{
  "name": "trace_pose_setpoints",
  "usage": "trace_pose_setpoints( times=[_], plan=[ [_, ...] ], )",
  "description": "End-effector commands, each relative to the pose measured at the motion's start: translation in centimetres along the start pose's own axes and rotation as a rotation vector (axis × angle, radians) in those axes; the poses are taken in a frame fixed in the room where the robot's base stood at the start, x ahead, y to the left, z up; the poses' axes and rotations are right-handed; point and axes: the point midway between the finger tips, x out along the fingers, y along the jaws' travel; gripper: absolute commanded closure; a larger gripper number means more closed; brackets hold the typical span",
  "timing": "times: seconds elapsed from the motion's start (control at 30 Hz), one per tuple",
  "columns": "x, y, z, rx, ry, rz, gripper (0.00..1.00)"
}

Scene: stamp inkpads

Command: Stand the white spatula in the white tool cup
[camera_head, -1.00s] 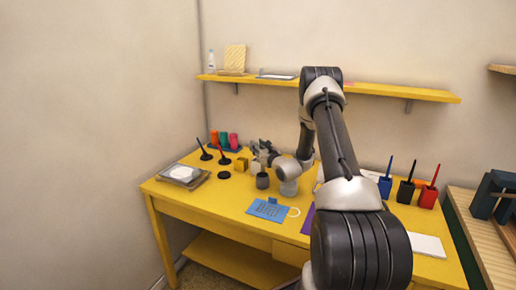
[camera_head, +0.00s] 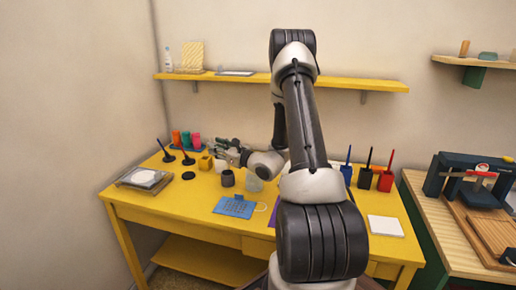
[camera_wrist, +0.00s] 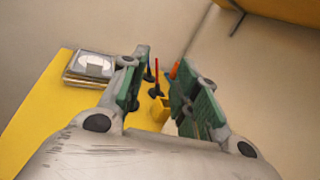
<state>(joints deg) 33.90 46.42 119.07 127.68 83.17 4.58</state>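My gripper (camera_head: 220,146) is over the back left of the yellow desk (camera_head: 190,213). In the wrist view its two green-padded fingers (camera_wrist: 157,78) stand apart with nothing held between them. A pale cup-like thing (camera_head: 254,185), perhaps the white tool cup, stands on the desk below my wrist, partly hidden by my arm. I cannot make out the white spatula in either view.
A dark grey cup (camera_head: 228,179) stands left of the pale one. A yellow block (camera_head: 205,162), stick-handled stamps (camera_head: 187,157) and coloured bottles (camera_head: 186,139) are near my gripper. A blue card (camera_head: 234,207) lies in front. Pen holders (camera_head: 365,178) stand right.

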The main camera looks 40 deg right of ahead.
Motion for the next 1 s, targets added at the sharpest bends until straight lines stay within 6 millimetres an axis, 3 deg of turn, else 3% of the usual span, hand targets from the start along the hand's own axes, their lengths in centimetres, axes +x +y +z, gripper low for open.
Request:
trace_pose_setpoints(
  times=[0.03, 0.13, 0.2, 0.3, 0.4, 0.53, 0.7, 0.83, 1.0],
  plan=[
    [0.1, 4.0, 4.0, -0.074, -0.014, 0.139, 0.69],
    [-2.1, 12.0, 9.3, -0.239, -0.013, 0.428, 0.69],
    [-5.0, 16.9, 11.9, -0.372, -0.007, 0.62, 0.69],
    [-10.4, 22.1, 14.3, -0.589, 0.007, 0.874, 0.69],
    [-16.4, 25.1, 15.5, -0.834, 0.029, 1.102, 0.69],
    [-23.8, 25.6, 15.9, -1.193, 0.068, 1.352, 0.69],
    [-30.8, 21.8, 16.7, -1.704, 0.141, 1.572, 0.69],
    [-33.5, 18.3, 18.0, -2.033, 0.205, 1.645, 0.69],
    [-34.9, 15.6, 19.6, -2.273, 0.264, 1.669, 0.69]
  ],
)
